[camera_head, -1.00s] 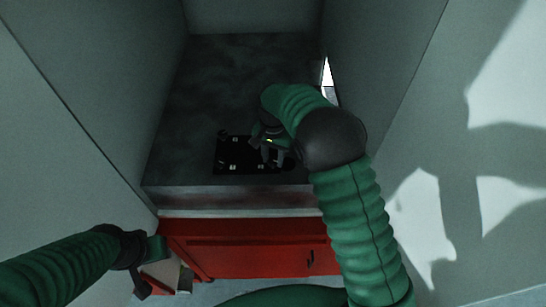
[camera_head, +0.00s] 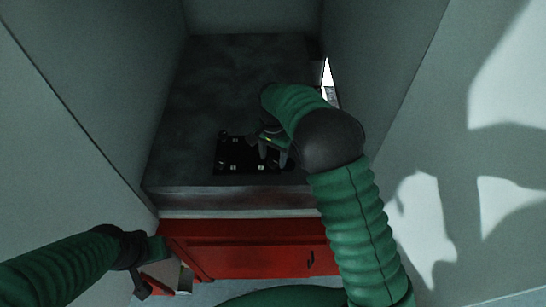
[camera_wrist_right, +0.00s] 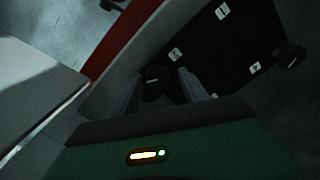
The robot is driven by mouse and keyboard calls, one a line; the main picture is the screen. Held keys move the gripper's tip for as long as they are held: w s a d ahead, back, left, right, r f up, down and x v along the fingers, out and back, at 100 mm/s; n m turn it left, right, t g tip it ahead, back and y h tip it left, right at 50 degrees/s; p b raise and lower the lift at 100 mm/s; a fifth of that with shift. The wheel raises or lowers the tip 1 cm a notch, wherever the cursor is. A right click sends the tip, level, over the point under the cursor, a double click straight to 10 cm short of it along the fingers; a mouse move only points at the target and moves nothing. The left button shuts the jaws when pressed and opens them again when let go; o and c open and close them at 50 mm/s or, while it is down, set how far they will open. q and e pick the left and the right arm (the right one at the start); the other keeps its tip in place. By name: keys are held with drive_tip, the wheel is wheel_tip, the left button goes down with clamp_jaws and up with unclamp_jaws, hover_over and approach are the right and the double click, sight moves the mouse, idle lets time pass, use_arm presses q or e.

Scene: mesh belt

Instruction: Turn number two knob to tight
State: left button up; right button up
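A black panel (camera_head: 227,163) with small white marks lies on the dark counter; it also shows in the right wrist view (camera_wrist_right: 235,60). A round black knob (camera_wrist_right: 153,80) appears between the fingers of my right gripper (camera_wrist_right: 158,74) in the right wrist view. Gaps show on both sides of it, so the gripper is open. Another black knob (camera_wrist_right: 291,57) is farther right. I cannot read which knob is number two. In the head view my right gripper (camera_head: 270,153) is over the panel's right part and hides some of it. My left gripper (camera_head: 150,272) is low at the left, away from the panel.
The dark counter (camera_head: 215,85) is clear behind the panel. A red cabinet (camera_head: 250,250) with a dark handle stands below its front edge. Pale walls (camera_head: 80,150) close in on the left, right and back. A bright opening (camera_head: 327,78) shows at the right.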

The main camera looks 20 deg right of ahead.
sight(273, 160)
drive_tip(key=shift+f, duration=0.1)
drive_tip(key=shift+s, duration=0.1)
drive_tip(key=shift+r+b, duration=0.3)
drive_tip(key=shift+r, duration=0.15)
wheel_tip(273, 160, up, 16)
drive_tip(key=b, duration=0.3)
drive_tip(key=shift+f, duration=0.2)
